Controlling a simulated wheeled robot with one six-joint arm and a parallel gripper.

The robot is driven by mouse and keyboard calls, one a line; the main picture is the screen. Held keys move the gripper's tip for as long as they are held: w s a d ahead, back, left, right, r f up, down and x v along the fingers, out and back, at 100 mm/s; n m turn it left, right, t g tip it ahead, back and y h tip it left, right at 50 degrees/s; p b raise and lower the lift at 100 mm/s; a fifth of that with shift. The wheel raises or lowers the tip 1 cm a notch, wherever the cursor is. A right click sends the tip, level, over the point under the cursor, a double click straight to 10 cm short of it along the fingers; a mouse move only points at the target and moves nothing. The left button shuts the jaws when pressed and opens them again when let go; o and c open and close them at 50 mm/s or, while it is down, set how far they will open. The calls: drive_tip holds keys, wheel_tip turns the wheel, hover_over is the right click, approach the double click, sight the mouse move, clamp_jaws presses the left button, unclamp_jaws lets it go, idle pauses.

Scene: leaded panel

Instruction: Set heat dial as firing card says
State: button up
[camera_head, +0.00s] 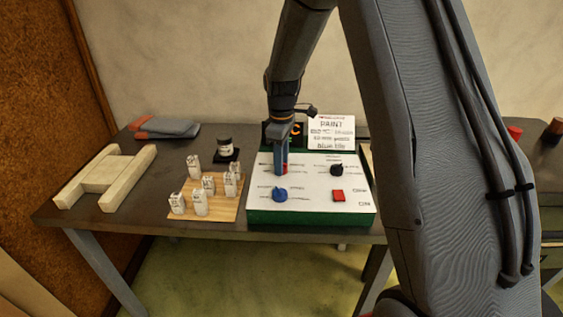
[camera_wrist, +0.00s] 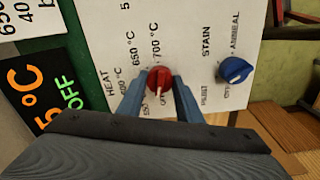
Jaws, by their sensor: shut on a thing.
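The red heat dial (camera_wrist: 159,77) sits on the white panel face (camera_wrist: 190,60) between the two blue fingers of my gripper (camera_wrist: 158,96), which is shut on it. Its white pointer faces down in the wrist view, towards small labels that seem to read 550 and OFF; the fingers partly crowd them. Labels 600, 650 and 700 °C run around its left and top. In the head view my gripper (camera_head: 282,172) points down onto the panel and mostly hides the dial. The firing card (camera_head: 331,132) stands behind the panel; it reads PAINT, what looks like 650 °C, and blue tile.
A dark display (camera_wrist: 45,95) shows °C and OFF.

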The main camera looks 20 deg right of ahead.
drive_tip(key=m, duration=0.5)
drive_tip(key=shift+m, duration=0.3)
drive_tip(key=m, duration=0.6)
drive_tip(key=shift+w+r, duration=0.1)
drive_tip(key=m, duration=0.6)
drive_tip(key=shift+m, duration=0.3)
drive_tip(key=m, duration=0.5)
drive_tip(key=shift+m, duration=0.3)
drive_tip(key=o, duration=1)
drive_tip(key=shift+d, duration=0.1)
drive_tip(key=shift+o, duration=0.2)
